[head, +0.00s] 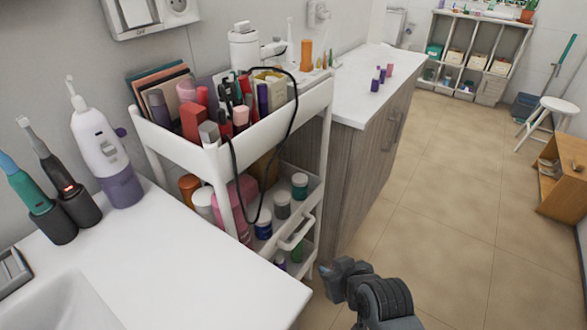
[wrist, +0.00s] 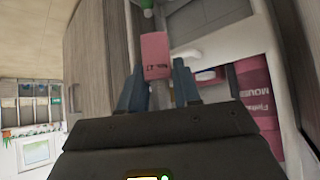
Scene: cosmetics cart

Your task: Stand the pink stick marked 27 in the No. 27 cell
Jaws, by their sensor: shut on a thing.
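The pink stick (wrist: 155,55) shows in the wrist view with a small dark mark that is hard to read. Its grey lower part (wrist: 159,97) sits between the two blue-grey fingers of my gripper (wrist: 158,88), which are shut on it. In the head view my gripper (head: 330,272) is low over the floor, in front of the cart's lower shelves; the stick in it cannot be made out there. No cell marked 27 can be read in either view.
A white cart (head: 214,157) holds crowded cosmetics on its top tray and lower shelves. A white handle (head: 297,235) juts from its side. Small purple and pink sticks stand on the far counter (head: 350,103). A white counter (head: 190,275) is at front left. The tiled floor (head: 440,190) is clear.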

